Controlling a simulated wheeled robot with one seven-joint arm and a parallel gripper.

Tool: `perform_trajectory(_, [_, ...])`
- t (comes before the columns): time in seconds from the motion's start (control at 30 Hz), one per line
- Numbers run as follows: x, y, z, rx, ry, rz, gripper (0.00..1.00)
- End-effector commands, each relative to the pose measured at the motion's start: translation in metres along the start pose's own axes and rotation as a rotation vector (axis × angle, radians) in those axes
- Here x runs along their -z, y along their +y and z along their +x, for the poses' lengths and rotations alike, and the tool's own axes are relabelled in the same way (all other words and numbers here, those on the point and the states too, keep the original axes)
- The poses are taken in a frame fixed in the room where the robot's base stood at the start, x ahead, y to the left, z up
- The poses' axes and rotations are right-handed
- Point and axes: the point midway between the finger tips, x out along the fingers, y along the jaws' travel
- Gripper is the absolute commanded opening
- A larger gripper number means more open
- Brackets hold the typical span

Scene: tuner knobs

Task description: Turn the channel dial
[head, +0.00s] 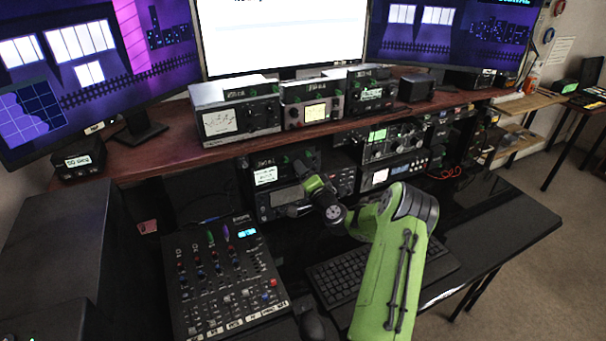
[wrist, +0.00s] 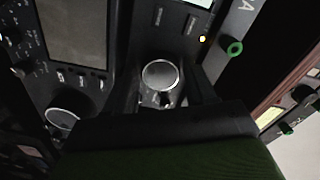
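The fingers look apart, with a narrow gap at the dial's sides; contact is not clear.
A second silver-rimmed dial (wrist: 62,119) sits at lower left in the wrist view. A green-ringed knob (wrist: 235,48) is at upper right. In the head view, a mixer (head: 222,280) and a keyboard (head: 335,280) lie below the arm, and a wooden shelf (head: 240,147) runs above the radios.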

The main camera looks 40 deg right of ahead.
Motion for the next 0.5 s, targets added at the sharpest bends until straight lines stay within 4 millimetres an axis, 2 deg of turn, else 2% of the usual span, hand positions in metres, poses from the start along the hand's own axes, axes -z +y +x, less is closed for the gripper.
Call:
perform_trajectory(0.3, [0.0, 0.001, -0.005, -0.001, -0.001, -0.001, 0.55])
perform_trajectory(0.37, [0.0, 0.002, -0.013, -0.002, -0.002, 0.0, 0.55])
perform_trajectory(0.5, [-0.001, 0.004, -0.049, -0.005, 0.0, 0.003, 0.55])
